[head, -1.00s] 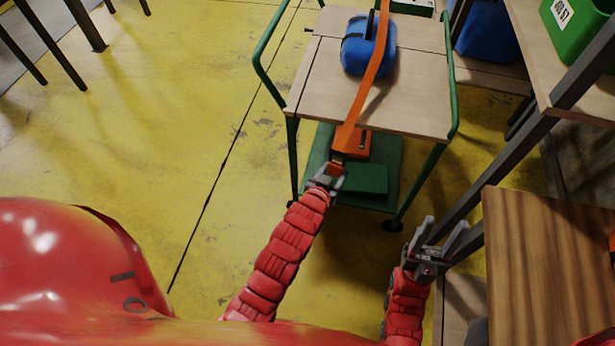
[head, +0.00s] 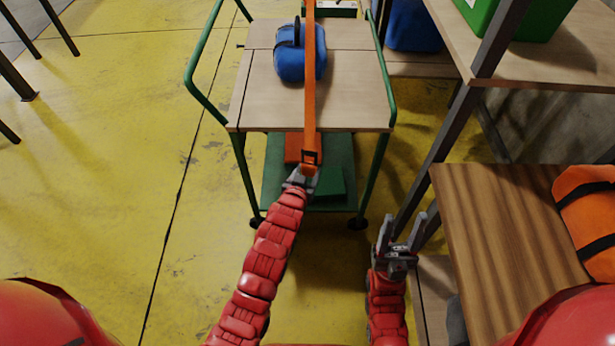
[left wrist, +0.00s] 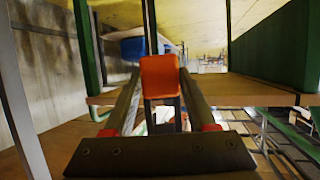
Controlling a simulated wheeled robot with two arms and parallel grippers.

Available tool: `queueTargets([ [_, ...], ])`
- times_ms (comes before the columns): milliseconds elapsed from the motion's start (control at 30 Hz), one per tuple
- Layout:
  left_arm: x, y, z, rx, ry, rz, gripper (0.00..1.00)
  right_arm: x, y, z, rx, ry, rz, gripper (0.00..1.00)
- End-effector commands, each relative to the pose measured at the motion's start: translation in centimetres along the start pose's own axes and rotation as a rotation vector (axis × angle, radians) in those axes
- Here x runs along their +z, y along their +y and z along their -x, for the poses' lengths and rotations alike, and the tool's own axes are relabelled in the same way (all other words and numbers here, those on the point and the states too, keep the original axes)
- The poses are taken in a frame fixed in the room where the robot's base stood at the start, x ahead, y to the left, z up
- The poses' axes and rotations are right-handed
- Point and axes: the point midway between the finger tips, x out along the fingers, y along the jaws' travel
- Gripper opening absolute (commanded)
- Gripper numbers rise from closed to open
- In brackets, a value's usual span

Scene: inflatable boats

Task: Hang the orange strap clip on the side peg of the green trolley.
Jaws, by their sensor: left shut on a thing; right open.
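The green trolley has a wooden top (head: 345,105) and green tube handles; it stands ahead of me. A small dark peg (head: 240,45) juts from the left side of its top, near the far end. The orange strap (head: 310,95) runs down across the top to its clip (head: 310,157), which hangs in front of the near edge. My left gripper (head: 303,176) is shut on the clip. In the left wrist view the orange clip piece (left wrist: 159,76) sits between the two fingers. My right gripper (head: 404,232) is open and empty, right of the trolley.
A blue bundle (head: 290,65) lies on the trolley top beside the strap. Orange and green items (head: 328,183) lie on the lower shelf. A wooden table (head: 490,240) with an orange bag (head: 588,215) and a shelf rack (head: 440,150) stand at the right.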

Motion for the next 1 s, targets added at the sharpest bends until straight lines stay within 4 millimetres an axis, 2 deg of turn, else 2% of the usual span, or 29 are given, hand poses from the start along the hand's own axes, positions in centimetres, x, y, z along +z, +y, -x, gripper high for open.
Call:
queueTargets([
  [600,-1.5,-1.1,-3.8,0.0,0.006,0.001,0.0,0.1,0.0,0.7,0.0,0.0,0.0,0.52],
  [1000,-1.8,-1.7,-6.0,-0.001,0.004,0.001,0.0,0.2,-0.1,1.4,0.0,0.0,0.0,0.52],
])
